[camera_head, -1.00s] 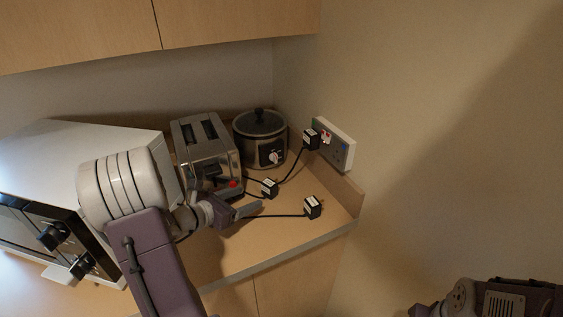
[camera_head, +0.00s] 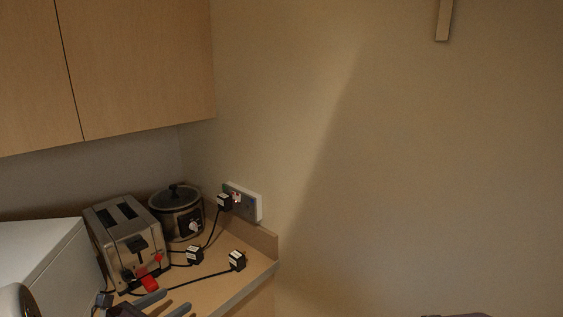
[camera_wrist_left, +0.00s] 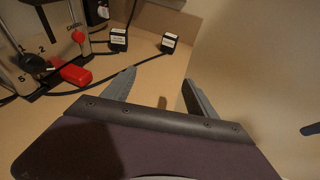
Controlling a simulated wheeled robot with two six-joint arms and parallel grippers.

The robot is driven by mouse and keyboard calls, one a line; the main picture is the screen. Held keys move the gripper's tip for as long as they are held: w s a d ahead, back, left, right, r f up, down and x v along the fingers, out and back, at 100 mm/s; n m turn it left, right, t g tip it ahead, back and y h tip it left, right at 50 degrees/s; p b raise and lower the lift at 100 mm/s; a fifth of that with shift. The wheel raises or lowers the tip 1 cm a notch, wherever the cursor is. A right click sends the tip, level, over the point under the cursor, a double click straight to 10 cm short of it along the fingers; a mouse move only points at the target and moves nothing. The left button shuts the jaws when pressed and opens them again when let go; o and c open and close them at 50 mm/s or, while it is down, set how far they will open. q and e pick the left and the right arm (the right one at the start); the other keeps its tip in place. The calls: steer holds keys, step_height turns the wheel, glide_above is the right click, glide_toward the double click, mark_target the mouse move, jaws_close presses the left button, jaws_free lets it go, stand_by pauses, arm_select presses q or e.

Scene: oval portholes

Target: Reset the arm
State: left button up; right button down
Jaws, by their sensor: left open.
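My left gripper (camera_head: 165,302) is low at the left of the head view, over the counter in front of the toaster. Its two grey fingers are apart with nothing between them, and they also show in the left wrist view (camera_wrist_left: 160,78). Most of the left arm is out of the head view. A dark sliver at the bottom right edge looks like part of my right arm, but no right gripper shows.
A toaster (camera_head: 125,240) with a red item (camera_head: 149,284) at its base, and a slow cooker (camera_head: 176,212), stand on the counter (camera_head: 222,290). Black plugs (camera_head: 237,261) (camera_head: 194,254) lie there. Another plug (camera_head: 225,202) is at the wall socket (camera_head: 248,204). A white appliance (camera_head: 40,255) stands left.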

arm_select(q)
steer(key=w+d+r+m+g+h, duration=0.1)
steer(key=w+d+m+h, duration=0.1)
steer(key=d, duration=0.4)
steer(key=s+d+f+m+g+h+p, duration=0.1)
steer(key=s+d+m+g+h+p, duration=0.15)
steer(key=s+d+m+g, duration=1.05)
steer(key=s+f+m+y+p, duration=0.2)
steer(key=s+f+m+y, duration=0.35)
steer(key=s+m, duration=0.2)
steer(key=w+a+f+m+t+y, duration=0.1)
steer(key=w+a+m+t+y, duration=0.1)
steer(key=a+m, duration=0.6)
steer(key=w+a+y, duration=0.1)
steer(key=y, duration=0.1)
steer(key=shift+f+y+b, duration=0.15)
steer(key=shift+y+b, duration=0.15)
steer(key=shift+y, duration=0.1)
arm_select(e)
steer(key=r, duration=0.2)
steer(key=w+r, duration=0.1)
steer(key=r, duration=0.1)
